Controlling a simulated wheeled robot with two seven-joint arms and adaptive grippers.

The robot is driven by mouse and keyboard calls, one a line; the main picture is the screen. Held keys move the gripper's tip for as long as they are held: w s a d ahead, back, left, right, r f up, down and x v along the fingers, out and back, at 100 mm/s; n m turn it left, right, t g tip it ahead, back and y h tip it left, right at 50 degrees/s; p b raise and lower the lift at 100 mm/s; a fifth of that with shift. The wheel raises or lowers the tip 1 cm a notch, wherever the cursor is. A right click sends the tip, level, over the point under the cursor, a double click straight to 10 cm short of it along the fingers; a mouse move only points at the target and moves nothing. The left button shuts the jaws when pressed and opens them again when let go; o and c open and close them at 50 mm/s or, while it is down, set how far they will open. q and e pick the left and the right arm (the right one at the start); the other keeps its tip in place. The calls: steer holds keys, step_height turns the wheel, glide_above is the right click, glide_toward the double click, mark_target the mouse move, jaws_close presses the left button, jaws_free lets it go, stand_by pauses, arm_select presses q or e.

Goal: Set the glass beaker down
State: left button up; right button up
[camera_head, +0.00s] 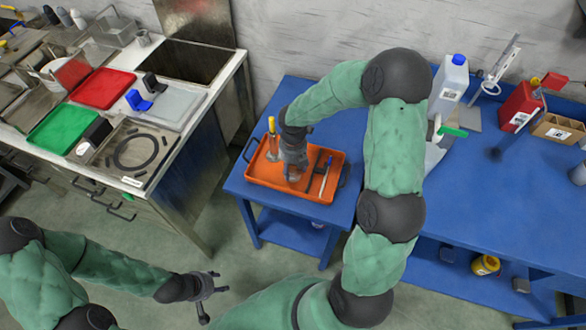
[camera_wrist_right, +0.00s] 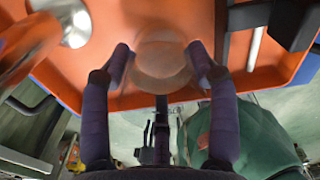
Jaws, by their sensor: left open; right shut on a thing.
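The clear glass beaker (camera_wrist_right: 160,50) sits between the two fingers of my right gripper (camera_wrist_right: 160,66) in the right wrist view, and the gripper is shut on it. In the head view my right gripper (camera_head: 293,170) points down over the orange tray (camera_head: 262,180), and it mostly hides the beaker. The tray floor shows behind the beaker in the wrist view; I cannot tell whether the beaker touches it. My left gripper (camera_head: 211,296) is open and empty, over the floor at the bottom of the head view.
The tray lies on a small blue table (camera_head: 290,97). A steel bench (camera_head: 172,160) stands left, a large blue bench (camera_head: 500,190) right.

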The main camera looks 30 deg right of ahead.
steer(key=shift+r, duration=0.15)
steer(key=shift+f, duration=0.2)
steer(key=o, duration=1.3)
step_height(320, 180, up, 12)
steer(key=p, duration=0.5)
steer(key=shift+r, duration=0.15)
